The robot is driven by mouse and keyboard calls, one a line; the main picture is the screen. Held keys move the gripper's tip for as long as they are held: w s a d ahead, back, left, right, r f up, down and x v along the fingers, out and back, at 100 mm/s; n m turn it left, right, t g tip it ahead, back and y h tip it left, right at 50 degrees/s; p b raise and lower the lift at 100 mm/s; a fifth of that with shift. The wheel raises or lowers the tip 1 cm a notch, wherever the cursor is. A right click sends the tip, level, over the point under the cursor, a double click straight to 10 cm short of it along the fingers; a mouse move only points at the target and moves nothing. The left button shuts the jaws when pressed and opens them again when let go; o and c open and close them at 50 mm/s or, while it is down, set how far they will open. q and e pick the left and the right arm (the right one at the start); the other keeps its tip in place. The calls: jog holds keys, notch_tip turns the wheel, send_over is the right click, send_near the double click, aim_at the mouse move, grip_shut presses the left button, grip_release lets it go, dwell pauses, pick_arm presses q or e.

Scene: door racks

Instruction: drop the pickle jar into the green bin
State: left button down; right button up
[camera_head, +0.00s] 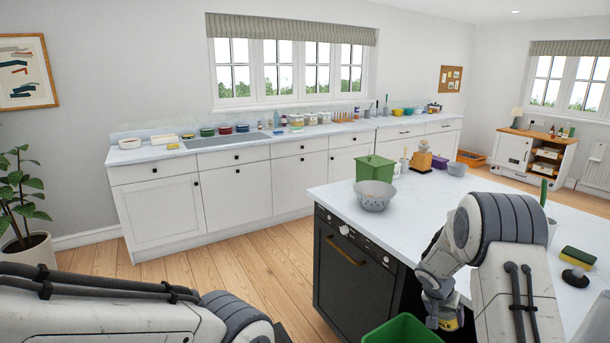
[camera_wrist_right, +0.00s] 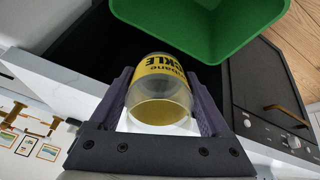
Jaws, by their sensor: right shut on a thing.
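The pickle jar (camera_wrist_right: 158,84) is clear with a yellow label, on which part of the word "pickle" shows in the right wrist view. My right gripper (camera_wrist_right: 160,78) is shut on it, one dark finger on each side. In the head view the right gripper (camera_head: 444,312) hangs beside the island's front, with a bit of the jar's yellow label (camera_head: 450,324) below it. The green bin (camera_head: 403,331) is at the bottom edge of the head view, left of the jar. Its open inside (camera_wrist_right: 215,35) shows beyond the jar in the wrist view. My left gripper is out of view.
The white-topped island (camera_head: 420,205) with a dark oven front (camera_head: 350,270) stands close beside the right arm. A colander (camera_head: 375,196), a green container (camera_head: 375,168) and a sponge (camera_head: 578,258) are on it. Wooden floor (camera_head: 240,265) is clear to the left.

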jog(key=shift+f, duration=0.8)
jog(key=o, duration=1.4)
jog(key=s+a+r+n+y+b, duration=0.1)
jog(key=s+a+r+n, duration=0.1)
jog(key=s+a+r, duration=0.35)
jog(key=s+a+r+n+b, duration=0.1)
jog(key=s+a+r, duration=0.1)
jog(key=a+r, duration=0.6)
jog(key=s+a+n+g+y, duration=0.1)
jog(key=s+a+n, duration=0.3)
jog(key=s, duration=0.5)
jog(key=s+a+r+n+g+y, duration=0.1)
jog(key=s+a+n, duration=0.3)
jog(key=s+a, duration=0.4)
jog(key=s+a+r+n+y, duration=0.1)
jog(key=s+a+n+y, duration=0.1)
jog(key=s+a+n, duration=0.2)
jog(key=s+a, duration=0.3)
jog(key=s, duration=0.4)
jog(key=shift+s+g+y, duration=0.4)
